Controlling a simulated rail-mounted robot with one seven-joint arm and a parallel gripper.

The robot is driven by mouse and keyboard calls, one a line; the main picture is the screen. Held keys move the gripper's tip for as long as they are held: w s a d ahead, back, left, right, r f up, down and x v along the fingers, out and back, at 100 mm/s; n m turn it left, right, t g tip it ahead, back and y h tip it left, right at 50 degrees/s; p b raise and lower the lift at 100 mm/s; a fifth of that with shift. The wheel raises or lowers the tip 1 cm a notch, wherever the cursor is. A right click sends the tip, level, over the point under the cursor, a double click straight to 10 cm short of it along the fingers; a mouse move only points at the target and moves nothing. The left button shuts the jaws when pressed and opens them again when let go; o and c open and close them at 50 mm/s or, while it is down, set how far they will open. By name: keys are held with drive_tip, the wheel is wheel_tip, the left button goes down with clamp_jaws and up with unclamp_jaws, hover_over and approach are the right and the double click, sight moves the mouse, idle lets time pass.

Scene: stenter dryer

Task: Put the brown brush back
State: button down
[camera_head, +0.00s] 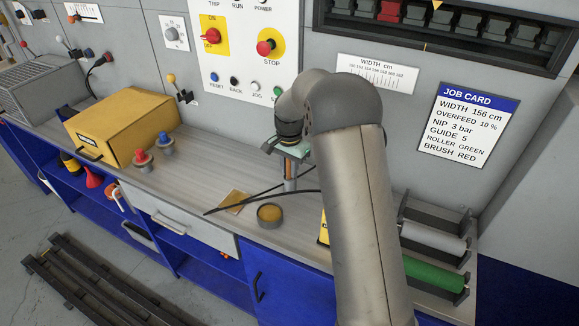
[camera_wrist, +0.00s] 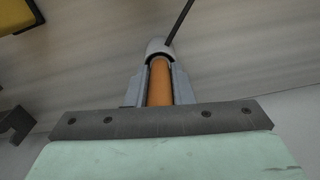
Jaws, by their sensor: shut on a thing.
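My gripper (camera_head: 290,165) points down over the counter, in front of the control panel. In the wrist view its grey fingers (camera_wrist: 158,88) are shut on an orange-brown cylinder (camera_wrist: 160,82) with a pale rounded end (camera_wrist: 158,47). No bristles show, so I cannot tell whether this is the brown brush. A thin dark rod or cable (camera_wrist: 181,20) runs from near the pale end. A small round dish-like thing with a brown top (camera_head: 269,212) stands on the counter below my gripper. A flat tan piece (camera_head: 235,199) lies to its left.
A yellow box (camera_head: 123,122) and red and blue knob-like pieces (camera_head: 142,160) stand on the counter to the left. Black cables (camera_head: 255,200) cross the counter. A rack with white and green rollers (camera_head: 435,272) is at right. The job card (camera_head: 468,124) hangs behind.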

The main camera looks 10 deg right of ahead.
drive_tip(key=shift+f, duration=0.15)
drive_tip(key=shift+f, duration=0.15)
drive_tip(key=c, duration=1.3)
unclamp_jaws()
drive_tip(key=shift+o, duration=0.2)
wheel_tip(320, 180, up, 12)
drive_tip(key=shift+s+r+b, duration=0.1)
drive_tip(key=shift+r+b, duration=0.15)
drive_tip(key=shift+b, duration=0.55)
drive_tip(key=s+r+n, duration=0.2)
drive_tip(key=s+n, duration=0.3)
drive_tip(key=s, duration=1.4)
drive_tip(key=s+f+n, duration=0.2)
drive_tip(key=s, duration=0.6)
drive_tip(key=s+f+n, duration=0.2)
drive_tip(key=s+f, duration=0.1)
drive_tip(key=s, duration=0.6)
drive_tip(key=shift+s+f+t, duration=0.15)
drive_tip(key=shift+f+t, duration=0.15)
